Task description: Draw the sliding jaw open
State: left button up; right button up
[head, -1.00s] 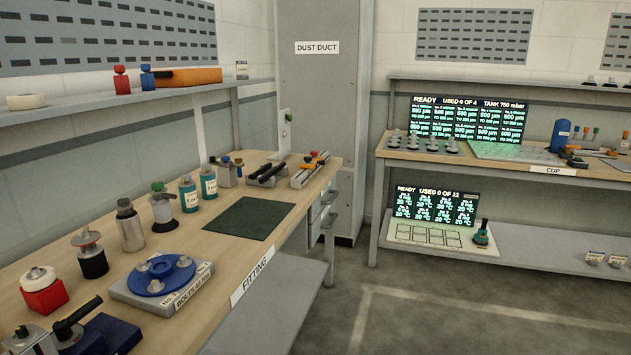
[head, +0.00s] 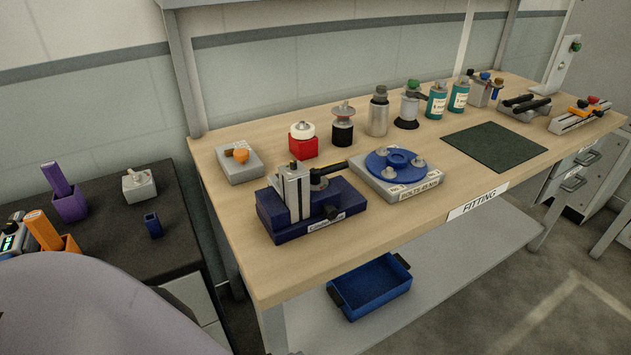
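A clamp-like fixture (head: 312,208) stands at the near left of the fitting bench in the head view. A long grey device with orange and black parts (head: 582,114) lies at the bench's far right end. I cannot tell which part is the sliding jaw, or whether it is open. Neither of my grippers is in view.
A blue disc (head: 396,160) with grey knobs sits on a grey plate right of the fixture. A red block (head: 303,146) and several bottles stand behind. A dark green mat (head: 494,146) lies farther right. A dark side table (head: 110,235) stands left. A blue tray (head: 370,288) is below.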

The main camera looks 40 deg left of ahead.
aim_at(325, 196)
jog(key=u, duration=1)
